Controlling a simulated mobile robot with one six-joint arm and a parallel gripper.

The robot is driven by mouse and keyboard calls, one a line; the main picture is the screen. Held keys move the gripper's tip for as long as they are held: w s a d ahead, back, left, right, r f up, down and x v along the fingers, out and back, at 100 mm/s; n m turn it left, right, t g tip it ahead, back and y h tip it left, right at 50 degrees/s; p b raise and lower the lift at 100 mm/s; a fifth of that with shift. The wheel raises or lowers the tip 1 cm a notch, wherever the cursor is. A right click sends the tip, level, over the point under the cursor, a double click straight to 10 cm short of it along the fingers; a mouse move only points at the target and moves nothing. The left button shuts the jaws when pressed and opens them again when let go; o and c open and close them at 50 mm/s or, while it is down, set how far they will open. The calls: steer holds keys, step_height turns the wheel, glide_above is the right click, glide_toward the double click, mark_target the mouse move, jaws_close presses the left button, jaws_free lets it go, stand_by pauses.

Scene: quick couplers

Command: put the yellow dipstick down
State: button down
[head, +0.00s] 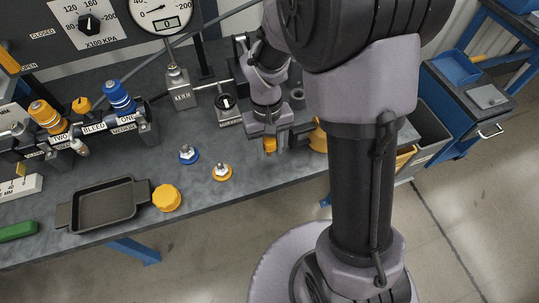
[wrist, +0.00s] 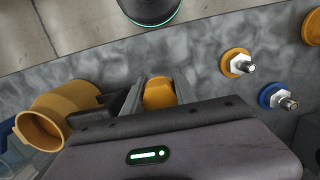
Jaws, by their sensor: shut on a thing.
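My gripper (head: 268,139) is over the grey bench top, right of its middle in the head view. It is shut on the yellow dipstick (head: 270,147), of which only a small yellow block shows below the jaws. In the wrist view the yellow dipstick (wrist: 160,94) shows as a rounded yellow head between the two dark fingers. The rest of it is hidden by the gripper. I cannot tell whether it touches the bench.
An orange hollow cylinder (wrist: 62,112) stands close beside the fingers. An orange-based fitting (head: 222,172), a blue-based fitting (head: 188,155), a yellow knob (head: 166,197) and a dark tray (head: 105,207) are to the left. Bare bench (head: 255,185) lies near the front edge.

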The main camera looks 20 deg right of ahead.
step_height(320, 180, down, 3)
steer(key=shift+f+b, duration=0.1)
steer(key=shift+b, duration=0.6)
steer(key=shift+r, duration=0.2)
steer(key=shift+f, duration=0.1)
steer(key=c, duration=1)
jaws_free()
